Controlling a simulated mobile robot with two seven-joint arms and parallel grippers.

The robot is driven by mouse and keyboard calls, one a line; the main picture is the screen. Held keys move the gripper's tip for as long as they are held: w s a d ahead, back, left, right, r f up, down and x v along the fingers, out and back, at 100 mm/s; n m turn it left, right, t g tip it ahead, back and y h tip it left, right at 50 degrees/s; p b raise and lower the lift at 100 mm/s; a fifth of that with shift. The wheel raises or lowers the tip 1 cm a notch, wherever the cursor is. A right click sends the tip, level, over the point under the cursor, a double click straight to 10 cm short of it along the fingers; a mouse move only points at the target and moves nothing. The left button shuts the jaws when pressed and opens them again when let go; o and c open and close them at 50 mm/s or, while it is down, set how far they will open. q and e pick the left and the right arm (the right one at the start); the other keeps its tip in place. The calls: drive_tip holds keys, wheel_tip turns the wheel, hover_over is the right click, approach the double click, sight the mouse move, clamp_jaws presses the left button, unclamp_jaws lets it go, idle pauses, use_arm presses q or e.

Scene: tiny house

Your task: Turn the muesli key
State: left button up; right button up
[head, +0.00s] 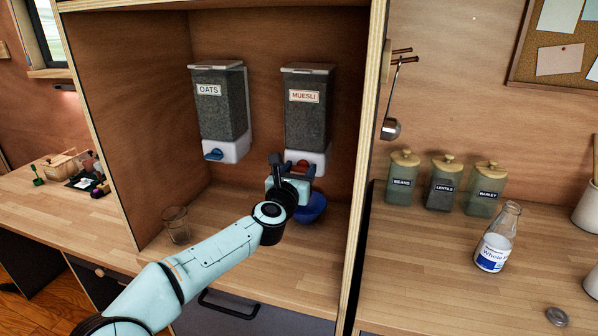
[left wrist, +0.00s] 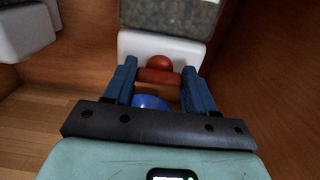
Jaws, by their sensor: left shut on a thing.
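The muesli dispenser (head: 305,115) hangs on the back wall of the wooden cabinet, a dark-filled bin with a white base and a label reading MUESLI. Its red key (left wrist: 159,75) is on the front of the white base. My left gripper (head: 291,165) is at the key. In the left wrist view its two blue fingers (left wrist: 158,84) stand on either side of the red key and are shut on it. A blue bowl (head: 311,208) sits below the dispenser, partly hidden by my left gripper. My right gripper is not in view.
The oats dispenser (head: 220,112) with a blue key hangs to the left. A clear glass (head: 176,225) stands on the cabinet floor at left. The cabinet's right side panel (head: 362,150) stands close to my gripper. Jars and a milk bottle (head: 494,240) are on the right counter.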

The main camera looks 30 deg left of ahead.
use_arm(q)
drive_tip(key=shift+m, duration=0.3)
drive_tip(key=m, duration=0.3)
drive_tip(key=shift+d+m, duration=0.15)
drive_tip(key=shift+m, duration=0.25)
drive_tip(key=m, duration=0.4)
drive_tip(key=shift+m, duration=0.3)
drive_tip(key=m, duration=0.4)
drive_tip(key=shift+d+f+p, duration=0.1)
drive_tip(key=shift+p, duration=0.25)
drive_tip(key=m+p, duration=0.1)
drive_tip(key=m, duration=0.4)
drive_tip(key=shift+f, duration=0.1)
drive_tip(key=m+p, duration=0.1)
drive_tip(key=m, duration=0.3)
drive_tip(key=shift+m, duration=0.3)
drive_tip(key=shift+a+f+m+p, duration=0.15)
drive_tip(key=shift+m+p, duration=0.95)
drive_tip(key=shift+m, duration=2.1)
drive_tip(key=shift+a+m+p, duration=0.1)
drive_tip(key=shift+m+p, duration=0.95)
drive_tip(key=shift+m, duration=2.15)
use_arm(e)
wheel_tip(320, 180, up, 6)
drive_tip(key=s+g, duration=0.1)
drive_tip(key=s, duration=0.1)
